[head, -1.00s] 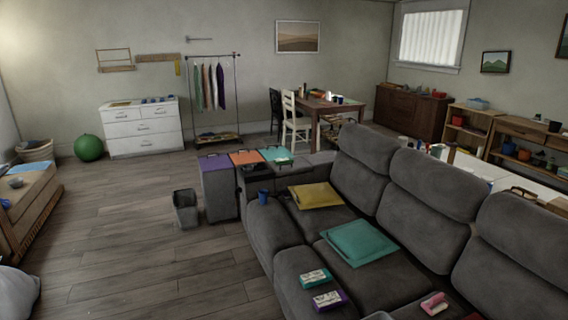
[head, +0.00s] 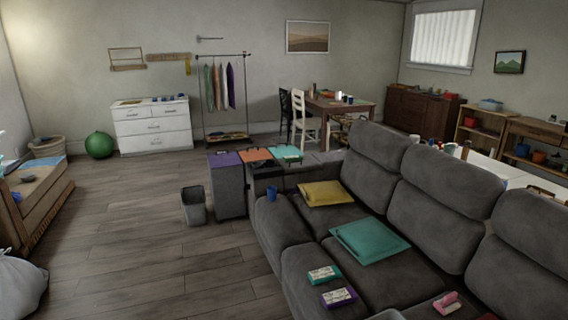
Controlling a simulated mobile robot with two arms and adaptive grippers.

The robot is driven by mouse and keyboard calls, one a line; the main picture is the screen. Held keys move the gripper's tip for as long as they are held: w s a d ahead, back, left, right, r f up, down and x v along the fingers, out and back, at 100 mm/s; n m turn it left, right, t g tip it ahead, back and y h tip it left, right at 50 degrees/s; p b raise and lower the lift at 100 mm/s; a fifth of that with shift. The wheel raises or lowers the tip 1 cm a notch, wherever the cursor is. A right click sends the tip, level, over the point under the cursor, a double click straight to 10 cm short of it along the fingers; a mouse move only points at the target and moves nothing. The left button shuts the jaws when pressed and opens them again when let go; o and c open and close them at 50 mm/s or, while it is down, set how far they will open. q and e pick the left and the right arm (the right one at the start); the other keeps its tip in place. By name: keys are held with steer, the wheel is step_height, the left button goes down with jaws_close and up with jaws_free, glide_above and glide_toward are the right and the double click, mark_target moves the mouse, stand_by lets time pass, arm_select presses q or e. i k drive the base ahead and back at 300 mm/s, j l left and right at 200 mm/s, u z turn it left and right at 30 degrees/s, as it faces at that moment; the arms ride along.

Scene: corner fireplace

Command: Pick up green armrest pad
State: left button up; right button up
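A green pad (head: 286,152) lies flat at the far left end of the grey sofa, in a row with an orange pad (head: 256,155) and a purple pad (head: 225,159). A small dark item seems to lie on the green pad, too small to make out. Neither of my grippers is in view.
The grey sofa (head: 298,247) fills the right front, with a teal cushion (head: 369,241) and a yellow cushion (head: 325,193) on its seats. A grey bin (head: 194,207) stands left of the armrest. Wooden floor (head: 130,235) lies open to the left.

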mark_target(286, 159)
steer(key=i+j+u, duration=0.15)
steer(key=u, duration=0.25)
steer(key=i+u, duration=0.35)
steer(key=i, duration=4.9)
steer(key=i+j+z, duration=0.1)
steer(key=i+z, duration=0.3)
steer(key=i+j+z, duration=0.15)
steer(key=i+z, duration=0.25)
steer(key=i+j+z, duration=0.3)
steer(key=z, duration=0.15)
